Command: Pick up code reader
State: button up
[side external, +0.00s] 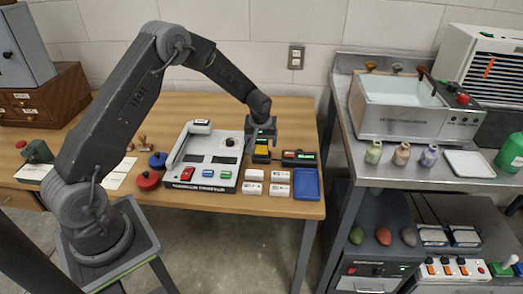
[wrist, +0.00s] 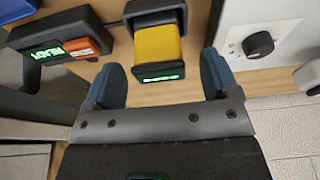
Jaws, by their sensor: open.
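A yellow-bodied device with a black end and a small green display, which looks like the code reader (wrist: 158,46), sits in a black holder (wrist: 157,13) on the wooden table. In the side view the yellow code reader (side external: 262,150) is partly hidden by my gripper (side external: 262,136). In the wrist view my gripper (wrist: 162,76) is open, with one blue-grey finger on each side of the reader's display end. Nothing is held. I cannot tell whether the fingers touch it or how far above it they are.
A black box with orange and green lit panels (side external: 299,155) stands close to the right. The white instrument (side external: 207,150) with a dark knob is close on the left. White labelled boxes (side external: 279,176) and a blue tray (side external: 307,183) lie in front.

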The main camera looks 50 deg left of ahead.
jog(key=shift+x, duration=1.35)
jog(key=shift+c, duration=0.4)
jog(key=c, duration=0.9)
jog(key=shift+c, duration=0.2)
jog(key=shift+w+r, duration=0.1)
jog(key=shift+r, duration=0.05)
notch_tip(320, 180, up, 4)
jog(key=shift+r, duration=0.2)
jog(key=s+a+r, duration=0.6)
jog(key=s+a, duration=0.2)
jog(key=shift+a+r, duration=0.2)
jog(key=shift+a, duration=0.05)
